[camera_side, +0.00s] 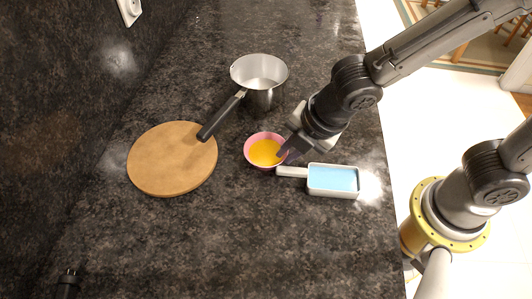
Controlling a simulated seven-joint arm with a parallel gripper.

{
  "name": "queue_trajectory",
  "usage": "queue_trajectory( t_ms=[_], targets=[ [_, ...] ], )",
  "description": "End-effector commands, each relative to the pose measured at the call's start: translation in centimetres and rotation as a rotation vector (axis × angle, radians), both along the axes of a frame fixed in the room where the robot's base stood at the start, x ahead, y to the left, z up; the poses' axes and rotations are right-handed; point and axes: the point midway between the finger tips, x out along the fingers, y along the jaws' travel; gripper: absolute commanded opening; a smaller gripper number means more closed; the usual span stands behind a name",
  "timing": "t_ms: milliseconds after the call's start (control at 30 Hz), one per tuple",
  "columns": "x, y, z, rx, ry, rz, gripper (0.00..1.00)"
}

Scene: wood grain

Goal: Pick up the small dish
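The small dish (252,141) is a pink bowl with an orange-yellow inside, sitting upright on the dark counter near the middle of the side view. My gripper (284,154) reaches in from the upper right, and its dark fingers overlap the dish's right rim. One finger appears to be over the inside of the dish. The arm covers part of the dish's right side. I cannot tell whether the fingers touch the rim or whether they are closed on it.
A metal saucepan (262,72) with a black handle stands behind the dish. A round wooden board (170,160) lies to the left. A white-handled scoop with a light blue inside (333,178) lies close by at the lower right.

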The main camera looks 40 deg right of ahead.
Motion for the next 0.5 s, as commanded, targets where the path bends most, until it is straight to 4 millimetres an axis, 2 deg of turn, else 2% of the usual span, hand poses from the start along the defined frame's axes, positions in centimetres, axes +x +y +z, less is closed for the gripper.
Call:
queue_trajectory(
  t_ms=[33,200,467,500],
  targets=[
    [0.1,0.2,-0.9,-0.003,0.003,0.001,0.11],
    [0.8,0.4,-2.3,-0.002,0.000,0.001,0.11],
    [0.9,0.5,-2.5,0.001,-0.001,0.000,0.11],
    [0.9,0.5,-2.5,0.001,-0.001,0.000,0.06]
  ],
)
